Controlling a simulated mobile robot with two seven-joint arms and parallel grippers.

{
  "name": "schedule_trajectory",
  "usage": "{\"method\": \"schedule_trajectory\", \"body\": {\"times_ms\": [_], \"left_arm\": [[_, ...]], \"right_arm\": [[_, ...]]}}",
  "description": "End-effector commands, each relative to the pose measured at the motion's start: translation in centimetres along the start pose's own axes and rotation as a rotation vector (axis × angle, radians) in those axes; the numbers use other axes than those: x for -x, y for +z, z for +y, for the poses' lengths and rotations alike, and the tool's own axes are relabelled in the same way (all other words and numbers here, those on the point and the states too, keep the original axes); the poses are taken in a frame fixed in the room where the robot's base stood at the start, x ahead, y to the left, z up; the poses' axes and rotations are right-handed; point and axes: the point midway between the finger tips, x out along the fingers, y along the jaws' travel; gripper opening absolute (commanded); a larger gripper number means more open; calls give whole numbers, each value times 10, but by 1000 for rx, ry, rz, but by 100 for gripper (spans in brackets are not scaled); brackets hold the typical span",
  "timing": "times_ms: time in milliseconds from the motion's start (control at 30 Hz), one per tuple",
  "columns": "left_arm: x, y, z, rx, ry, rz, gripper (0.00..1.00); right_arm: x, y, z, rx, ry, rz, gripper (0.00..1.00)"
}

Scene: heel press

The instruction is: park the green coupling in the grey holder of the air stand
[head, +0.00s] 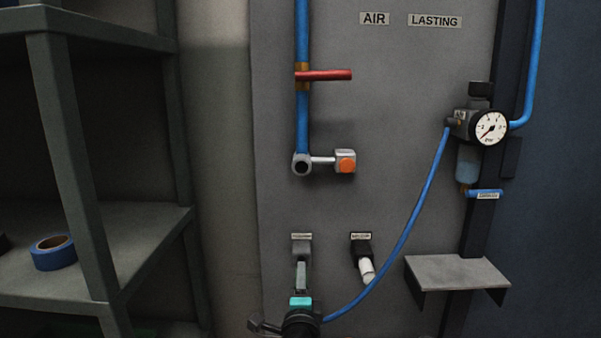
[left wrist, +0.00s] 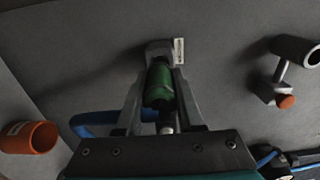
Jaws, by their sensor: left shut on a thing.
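The green coupling (left wrist: 159,86) is between the two fingers of my left gripper (left wrist: 160,100), which is shut on it. In the head view my left gripper (head: 301,278) is at the lower middle, right below the grey holder (head: 302,246) on the air stand panel. The grey holder also shows in the left wrist view (left wrist: 157,48), at the coupling's upper end. The two overlap there; I cannot tell whether the coupling is seated. The coupling is hidden by my gripper in the head view. My right gripper is not in view.
A black holder (head: 361,246) with a white fitting (head: 367,270) is just right. The blue hose (head: 412,220) sags from the gauge (head: 489,128) to my gripper. A small shelf (head: 457,271) juts out at right. An orange cup-like part (left wrist: 32,137) shows in the wrist view.

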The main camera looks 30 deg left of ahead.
Motion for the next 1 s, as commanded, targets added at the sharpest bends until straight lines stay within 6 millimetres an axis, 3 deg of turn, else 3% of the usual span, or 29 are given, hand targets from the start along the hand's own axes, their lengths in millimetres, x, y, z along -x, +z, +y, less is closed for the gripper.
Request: {"method": "schedule_trajectory", "body": {"times_ms": [1000], "left_arm": [[-21,0,-1,0,-2,-1,0]], "right_arm": [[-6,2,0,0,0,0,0]]}}
